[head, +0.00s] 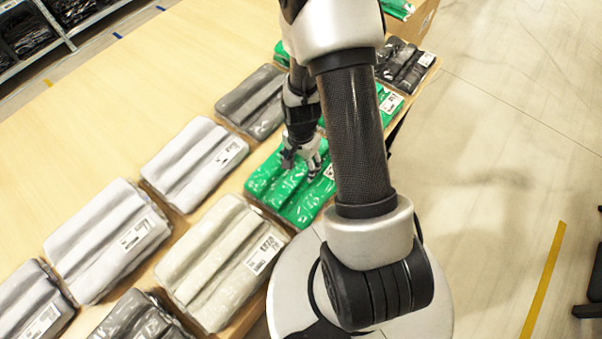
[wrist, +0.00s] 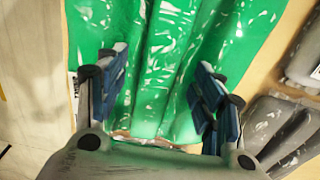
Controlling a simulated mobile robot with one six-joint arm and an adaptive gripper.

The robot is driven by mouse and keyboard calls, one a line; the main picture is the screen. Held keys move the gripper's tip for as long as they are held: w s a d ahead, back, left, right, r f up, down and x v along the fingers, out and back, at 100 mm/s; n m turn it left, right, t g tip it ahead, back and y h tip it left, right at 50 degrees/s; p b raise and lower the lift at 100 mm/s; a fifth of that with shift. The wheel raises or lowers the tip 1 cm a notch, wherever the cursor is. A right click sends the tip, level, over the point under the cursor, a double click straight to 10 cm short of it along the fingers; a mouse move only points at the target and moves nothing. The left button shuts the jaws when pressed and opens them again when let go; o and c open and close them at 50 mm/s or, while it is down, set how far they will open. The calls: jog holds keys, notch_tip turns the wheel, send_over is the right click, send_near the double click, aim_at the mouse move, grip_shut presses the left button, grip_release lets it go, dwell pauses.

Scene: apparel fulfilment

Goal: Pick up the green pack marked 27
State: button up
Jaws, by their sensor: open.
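A green pack (head: 269,180) in clear plastic lies on the table under my gripper (head: 303,160). Its label is partly hidden by my arm, and I cannot read a number on it. In the wrist view the green pack (wrist: 160,50) fills the middle, with folded ridges and glare on the plastic. My gripper (wrist: 160,75) is open there, its two fingers apart over the pack with nothing held. I cannot tell whether the fingertips touch the plastic. More green packs (head: 388,100) show farther back, partly behind my arm.
A dark grey pack (head: 250,100) lies beyond the green one. White packs (head: 190,165) and a beige pack (head: 205,255) lie to the left. A black pack (head: 408,66) lies at the back right. Bare table (head: 110,110) is at the upper left. Shelves (head: 35,35) stand behind.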

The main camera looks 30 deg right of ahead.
jog(key=shift+f, duration=0.9)
jog(key=shift+r, duration=0.1)
jog(key=c, duration=1.4)
jog(key=shift+c, duration=0.2)
